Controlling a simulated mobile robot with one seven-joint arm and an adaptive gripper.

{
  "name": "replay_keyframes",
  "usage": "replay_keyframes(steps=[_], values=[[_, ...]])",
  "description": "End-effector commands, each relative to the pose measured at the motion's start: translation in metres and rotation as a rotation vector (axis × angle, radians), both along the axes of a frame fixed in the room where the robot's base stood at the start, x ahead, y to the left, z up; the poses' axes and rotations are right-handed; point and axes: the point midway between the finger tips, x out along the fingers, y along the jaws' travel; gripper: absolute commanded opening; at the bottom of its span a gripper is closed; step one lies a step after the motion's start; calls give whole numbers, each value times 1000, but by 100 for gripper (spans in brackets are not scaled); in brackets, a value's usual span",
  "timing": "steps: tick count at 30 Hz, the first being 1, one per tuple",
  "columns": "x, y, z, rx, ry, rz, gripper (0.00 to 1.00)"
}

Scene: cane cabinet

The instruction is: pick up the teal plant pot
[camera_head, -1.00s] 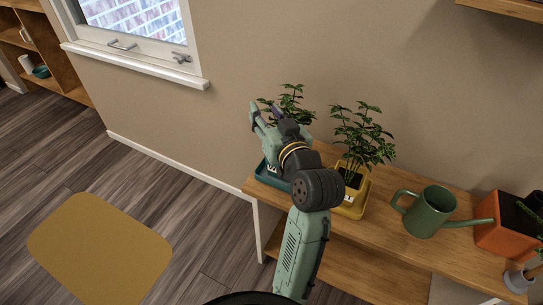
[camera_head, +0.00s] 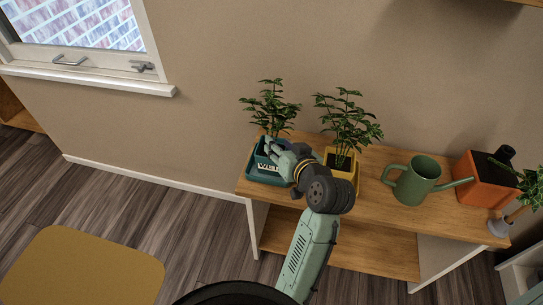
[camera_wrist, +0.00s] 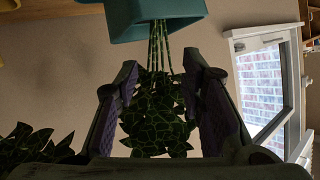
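The teal plant pot (camera_head: 259,157) stands at the left end of the wooden shelf bench, with a leafy green plant (camera_head: 271,108) in it and white lettering on its front. My gripper (camera_head: 272,149) is in front of the pot near its rim and hides part of it. In the wrist view the picture is upside down: the teal pot (camera_wrist: 158,22) is at the top and its stems and leaves hang between my two spread fingers (camera_wrist: 160,66). The gripper is open and holds nothing. Whether a finger touches the pot cannot be told.
A yellow pot (camera_head: 345,174) with a plant stands close to the right of the teal pot. A green watering can (camera_head: 416,181) and an orange planter (camera_head: 483,183) are farther right on the bench (camera_head: 385,207). The wall is behind; a window (camera_head: 75,25) is left.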

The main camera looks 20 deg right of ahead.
Motion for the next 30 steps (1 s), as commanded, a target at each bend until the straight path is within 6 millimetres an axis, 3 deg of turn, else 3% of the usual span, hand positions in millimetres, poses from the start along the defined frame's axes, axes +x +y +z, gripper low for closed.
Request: replay_keyframes(steps=[15, 23, 30], values=[[54, 0, -17, -1, 0, 1, 36], [57, 0, -20, -1, -1, 0, 36], [57, 0, -20, -1, -1, 0, 21]])
